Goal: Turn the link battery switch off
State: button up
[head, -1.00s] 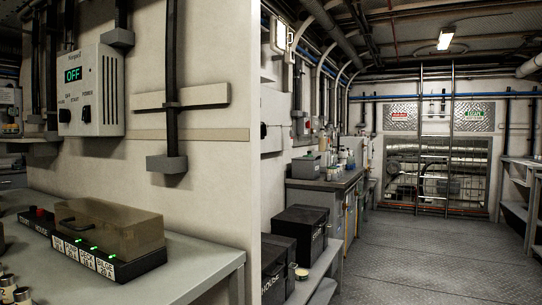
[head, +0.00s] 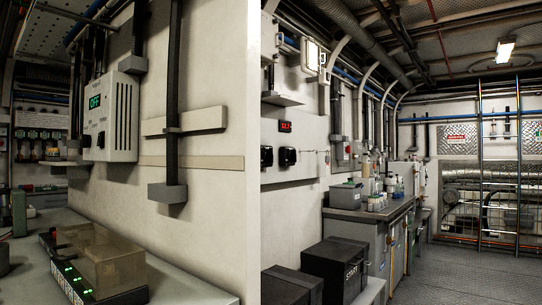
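Two black rotary switches, a left one (head: 266,157) and a right one (head: 287,157), sit on a pale wall panel (head: 295,180) just past the partition's edge. They are small here; I cannot read their labels or tell their positions, nor which is the link switch. A small red-lit display (head: 285,127) is above them. Below stand a black box marked START (head: 337,268) and another black box (head: 287,287), partly cut off by the frame and partition. My gripper is not in view.
A white partition (head: 215,205) stands close on the left, carrying a control box (head: 112,118) reading OFF. A bench (head: 215,286) with a clear-covered fuse block (head: 100,262) runs below it. A cabinet (head: 372,225) stands beyond the boxes. The floor (head: 460,275) on the right is open.

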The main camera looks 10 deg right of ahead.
aim_at(269, 155)
jog(key=i+l+u, duration=0.25)
jog(key=i+l, duration=0.2)
jog(key=i+l+u, duration=0.25)
jog(key=i+l, duration=0.35)
jog(key=i+l+u, duration=0.25)
jog(key=i+l, duration=0.2)
jog(key=l, duration=0.25)
